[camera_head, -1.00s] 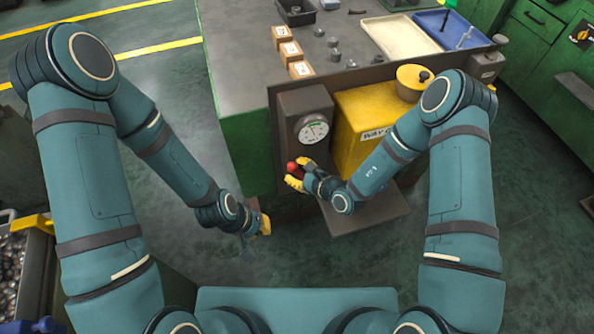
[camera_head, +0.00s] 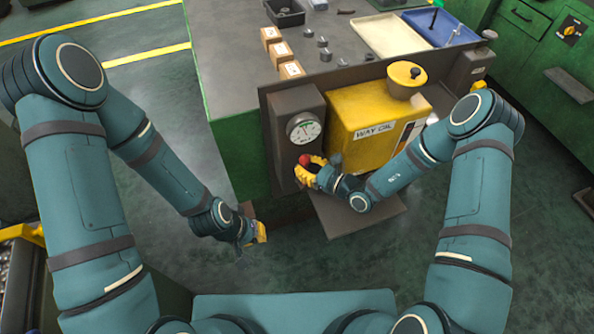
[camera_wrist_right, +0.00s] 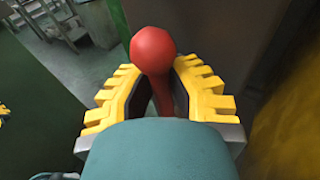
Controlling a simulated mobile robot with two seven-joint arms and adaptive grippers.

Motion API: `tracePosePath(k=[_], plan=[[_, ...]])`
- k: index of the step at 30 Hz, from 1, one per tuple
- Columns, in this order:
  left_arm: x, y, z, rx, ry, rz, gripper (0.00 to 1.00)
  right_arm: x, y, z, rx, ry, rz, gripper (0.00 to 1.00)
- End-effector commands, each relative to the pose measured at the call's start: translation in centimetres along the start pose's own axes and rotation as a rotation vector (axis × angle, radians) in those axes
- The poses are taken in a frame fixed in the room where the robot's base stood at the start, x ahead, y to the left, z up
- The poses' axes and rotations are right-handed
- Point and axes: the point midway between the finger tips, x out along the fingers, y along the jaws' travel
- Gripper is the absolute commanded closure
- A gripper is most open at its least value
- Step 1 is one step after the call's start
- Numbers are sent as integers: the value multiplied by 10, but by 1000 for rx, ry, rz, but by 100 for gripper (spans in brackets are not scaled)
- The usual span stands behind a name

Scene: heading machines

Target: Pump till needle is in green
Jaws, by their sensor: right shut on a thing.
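The round pressure gauge (camera_head: 304,127) with a white dial is on the dark panel beside the yellow tank marked WAY OIL (camera_head: 372,112). A green arc shows at the dial's top, but the needle is too small to read surely. The pump handle's red ball knob (camera_head: 305,160) is just below the gauge. My right gripper (camera_head: 309,171) is shut on the red handle. In the right wrist view the red knob (camera_wrist_right: 153,50) stands past the yellow fingers, its red shaft between them. My left gripper (camera_head: 258,233) hangs empty at left, away from the pump; its jaw opening is unclear.
A dark drip shelf (camera_head: 350,220) sticks out below the tank. The grey bench top (camera_head: 240,70) holds small boxes (camera_head: 291,70), metal parts, a cream tray (camera_head: 395,37) and a blue tray (camera_head: 440,28). Open green floor (camera_head: 150,110) lies left.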

Motion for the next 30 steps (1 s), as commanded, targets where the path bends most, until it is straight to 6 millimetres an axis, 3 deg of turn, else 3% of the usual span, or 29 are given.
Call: tracePosePath(k=[12,13,14,24,30], plan=[[2,-1,1,1,-2,0,100,-3,-5,0,33,-22,2,100],[2,-1,1,1,-2,0,100,-3,-5,0,33,-22,2,77],[2,-1,1,1,-2,0,100,-3,-5,0,33,-22,2,68],[2,0,1,1,-2,0,100,-4,-4,0,33,-21,4,68],[2,0,1,1,-2,0,100,-27,-4,-1,34,-19,2,68]])
